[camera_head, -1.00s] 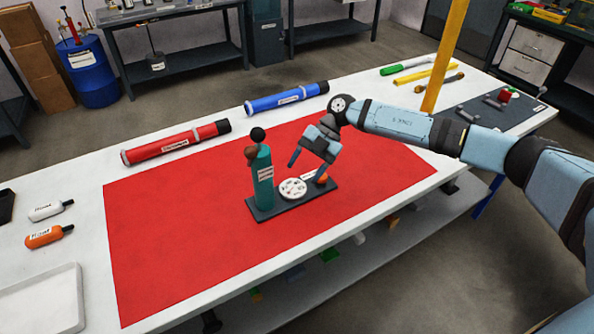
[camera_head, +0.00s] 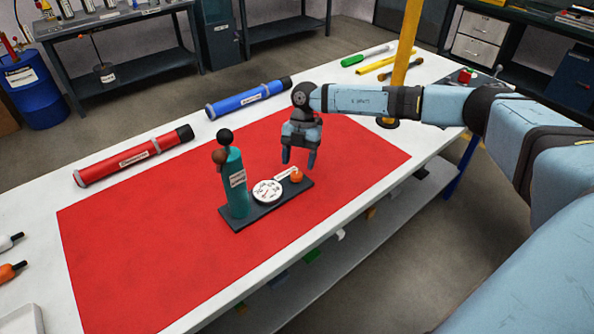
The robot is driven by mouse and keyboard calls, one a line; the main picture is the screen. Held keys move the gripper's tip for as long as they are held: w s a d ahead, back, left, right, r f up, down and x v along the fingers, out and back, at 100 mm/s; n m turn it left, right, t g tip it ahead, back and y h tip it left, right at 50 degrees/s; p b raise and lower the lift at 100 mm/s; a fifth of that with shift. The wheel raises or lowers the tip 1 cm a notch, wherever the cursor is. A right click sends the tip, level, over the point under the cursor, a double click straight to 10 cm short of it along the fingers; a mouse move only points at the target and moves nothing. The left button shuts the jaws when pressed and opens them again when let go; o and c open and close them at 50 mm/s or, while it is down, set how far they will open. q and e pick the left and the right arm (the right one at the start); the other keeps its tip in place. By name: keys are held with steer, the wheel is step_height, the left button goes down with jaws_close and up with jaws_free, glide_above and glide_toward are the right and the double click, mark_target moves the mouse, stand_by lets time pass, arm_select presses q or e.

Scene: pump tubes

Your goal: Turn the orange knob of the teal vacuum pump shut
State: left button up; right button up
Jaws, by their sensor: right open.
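The teal vacuum pump (camera_head: 237,190) stands upright on a dark base plate (camera_head: 240,223) on the red mat (camera_head: 150,240). A black ball and a brown ball sit at its top. A round white dial (camera_head: 267,190) lies on the plate beside the cylinder. The orange knob (camera_head: 296,175) is at the plate's right end, beside a small white label (camera_head: 286,173). My right gripper (camera_head: 299,161) points down just above and behind the knob. It is open and empty, and appears apart from the knob. My left gripper is not in view.
A red tube (camera_head: 130,158) and a blue tube (camera_head: 248,99) lie along the mat's far edge. A yellow post (camera_head: 405,50) rises at the back right. Green and yellow tools (camera_head: 375,60) lie near it. The mat around the pump is clear.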

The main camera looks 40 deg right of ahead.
mark_target(297, 174)
steer(key=shift+x, duration=1.7)
steer(key=c, duration=0.9)
steer(key=shift+c, duration=0.2)
